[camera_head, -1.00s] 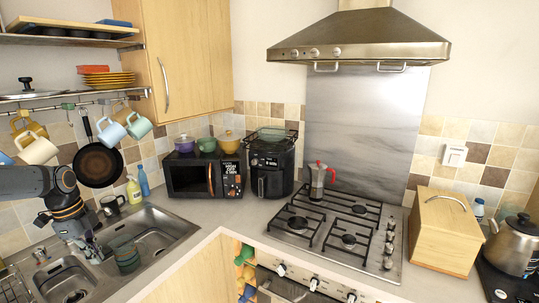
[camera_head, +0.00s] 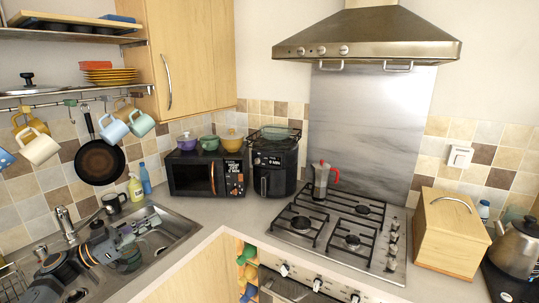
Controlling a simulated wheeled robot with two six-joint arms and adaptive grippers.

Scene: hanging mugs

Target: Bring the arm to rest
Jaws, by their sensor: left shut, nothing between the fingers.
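My left gripper (camera_head: 124,242) is shut and empty, low over the sink (camera_head: 170,230) at the lower left. It partly covers a dark teal striped cup (camera_head: 131,260) in the sink; I cannot tell whether they touch. A white mug (camera_head: 40,147), a light blue mug (camera_head: 113,130) and a teal mug (camera_head: 141,124) hang from the rail (camera_head: 70,102) at the upper left. A yellow mug (camera_head: 24,119) hangs behind the white one. My right gripper is not in view.
A faucet (camera_head: 66,224) stands close to my left arm. A dark mug (camera_head: 114,202), a yellow-green bottle (camera_head: 135,188) and a blue bottle (camera_head: 145,178) stand behind the sink. A black pan (camera_head: 99,162) hangs above. The counter (camera_head: 225,210) before the microwave (camera_head: 205,176) is clear.

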